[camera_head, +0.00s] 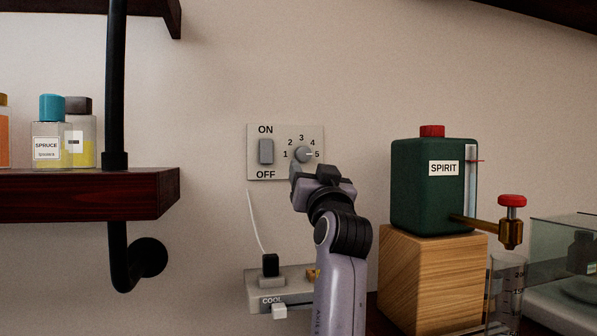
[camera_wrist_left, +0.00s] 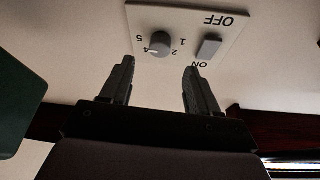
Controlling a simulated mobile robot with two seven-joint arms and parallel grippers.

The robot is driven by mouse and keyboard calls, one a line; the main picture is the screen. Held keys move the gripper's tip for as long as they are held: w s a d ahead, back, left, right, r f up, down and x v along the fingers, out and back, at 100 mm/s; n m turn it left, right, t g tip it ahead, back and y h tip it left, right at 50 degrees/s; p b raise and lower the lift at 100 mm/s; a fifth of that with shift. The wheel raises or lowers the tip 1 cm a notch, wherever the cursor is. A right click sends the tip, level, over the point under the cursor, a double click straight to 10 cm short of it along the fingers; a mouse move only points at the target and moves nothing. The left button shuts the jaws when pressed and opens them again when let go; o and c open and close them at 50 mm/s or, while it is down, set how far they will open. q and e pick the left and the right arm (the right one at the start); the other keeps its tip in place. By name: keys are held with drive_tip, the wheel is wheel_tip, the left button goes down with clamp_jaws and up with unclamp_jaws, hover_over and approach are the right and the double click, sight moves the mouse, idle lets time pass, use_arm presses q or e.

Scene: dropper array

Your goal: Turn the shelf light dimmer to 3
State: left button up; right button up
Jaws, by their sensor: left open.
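The dimmer knob (camera_head: 303,154) is a small grey round dial on a pale wall plate (camera_head: 273,130), with numbers 1 to 5 around it. Its white mark points toward the right side of the scale, near 4 or 5; I cannot tell exactly which. The knob also shows in the left wrist view (camera_wrist_left: 160,43), where the plate appears upside down. My left gripper (camera_head: 300,172) is just below and in front of the knob. In the left wrist view its two fingers (camera_wrist_left: 159,75) are apart, with nothing between them, short of the knob. My right gripper is not in view.
A grey ON/OFF rocker switch (camera_head: 266,151) sits left of the knob. A green SPIRIT container (camera_head: 420,195) stands on a wooden block (camera_head: 425,275) to the right. A dark shelf (camera_head: 90,193) with bottles and a black pipe (camera_head: 116,80) are left. A socket box (camera_head: 280,280) is below.

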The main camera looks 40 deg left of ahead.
sight(305, 155)
use_arm(q)
drive_tip(key=shift+p+x, duration=0.55)
drive_tip(key=shift+x, duration=2.9)
drive_tip(key=shift+r, duration=0.1)
drive_tip(key=shift+c, duration=0.2)
drive_tip(key=c, duration=1)
